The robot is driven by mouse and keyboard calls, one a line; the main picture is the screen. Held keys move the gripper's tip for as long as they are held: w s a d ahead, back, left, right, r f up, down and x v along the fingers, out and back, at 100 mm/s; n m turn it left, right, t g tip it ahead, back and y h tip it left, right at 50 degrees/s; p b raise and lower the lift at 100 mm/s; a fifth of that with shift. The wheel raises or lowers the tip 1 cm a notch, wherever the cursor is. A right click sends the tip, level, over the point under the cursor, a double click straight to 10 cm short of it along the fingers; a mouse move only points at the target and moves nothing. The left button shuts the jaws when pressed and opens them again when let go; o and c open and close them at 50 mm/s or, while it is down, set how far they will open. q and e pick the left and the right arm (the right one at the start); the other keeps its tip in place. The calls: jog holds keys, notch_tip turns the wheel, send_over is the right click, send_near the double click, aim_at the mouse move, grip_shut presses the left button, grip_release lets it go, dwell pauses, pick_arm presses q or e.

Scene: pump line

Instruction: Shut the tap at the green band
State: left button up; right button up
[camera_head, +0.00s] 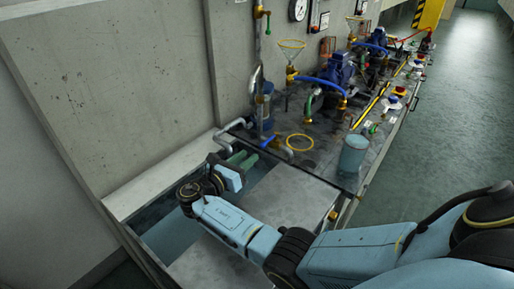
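A vertical pipe with a brass tap (258,12) stands against the wall at the top. A small green part (268,22) shows beside it; I cannot tell whether this is the green band. My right gripper (248,159) reaches in over the sunken basin at the near end of the bench. Its two greenish fingers look a little apart, with nothing visible between them. It is short of the grey pipe bend (224,141) and a blue-handled fitting (267,142), and well below the brass tap. My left gripper is out of view.
A yellow ring (300,142) lies on the bench, with a light blue bucket (353,153) at its right edge. The floor at right is clear.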

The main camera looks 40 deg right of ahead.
jog(key=shift+v, duration=1.35)
jog(key=shift+r, duration=0.1)
